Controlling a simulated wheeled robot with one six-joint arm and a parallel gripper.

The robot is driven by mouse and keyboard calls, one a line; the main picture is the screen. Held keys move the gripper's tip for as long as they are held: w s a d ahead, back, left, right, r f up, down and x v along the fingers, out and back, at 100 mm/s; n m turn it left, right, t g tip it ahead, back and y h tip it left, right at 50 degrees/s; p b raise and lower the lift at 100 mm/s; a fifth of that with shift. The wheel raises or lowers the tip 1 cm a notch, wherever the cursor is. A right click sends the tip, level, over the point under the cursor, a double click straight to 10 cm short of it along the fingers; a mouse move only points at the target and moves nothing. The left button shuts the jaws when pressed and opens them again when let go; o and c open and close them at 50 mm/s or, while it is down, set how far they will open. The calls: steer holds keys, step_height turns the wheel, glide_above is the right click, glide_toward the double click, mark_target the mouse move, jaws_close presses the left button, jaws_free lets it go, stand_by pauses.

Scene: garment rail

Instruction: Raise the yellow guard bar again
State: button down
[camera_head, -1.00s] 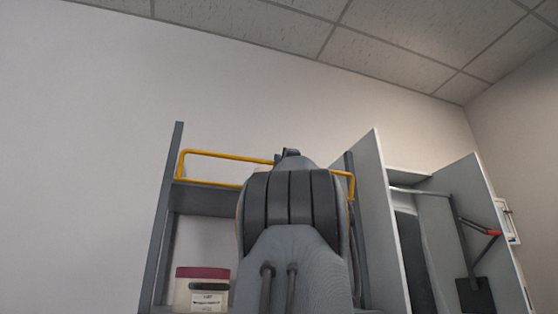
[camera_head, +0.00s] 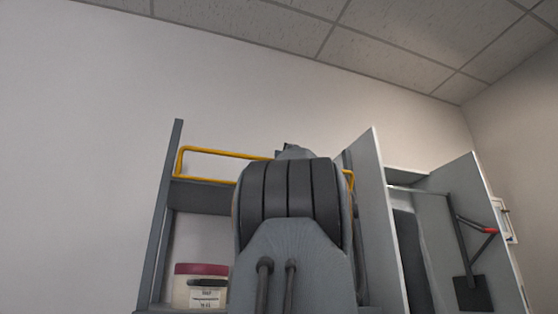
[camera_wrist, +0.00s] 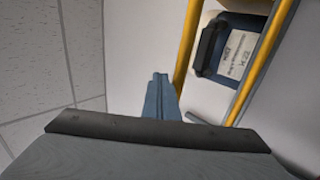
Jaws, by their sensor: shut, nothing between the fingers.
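The yellow guard bar (camera_head: 225,153) is a thin yellow loop across the front of the grey shelf frame, between its two posts. My arm hides its middle, and its right corner shows just past my arm. In the wrist view, two yellow lengths (camera_wrist: 187,45) run slantwise in the right half. My gripper (camera_wrist: 160,78) is shut and empty, its grey-blue fingers pointing up beside the left yellow length. Whether they touch it I cannot tell. In the head view my arm hides the gripper.
A pale tub with a dark red lid (camera_head: 201,269) and a dark-lidded labelled container (camera_head: 207,294) stand on the shelf. An open grey cabinet (camera_head: 374,210) stands close at right. The wall at left is clear.

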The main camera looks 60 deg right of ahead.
steer(key=s+a+f+b, duration=0.2)
steer(key=s+a+b, duration=0.2)
steer(key=s+a, duration=0.3)
steer(key=shift+s+a+f, duration=0.2)
steer(key=shift+s+a, duration=0.1)
steer(key=shift+s, duration=0.6)
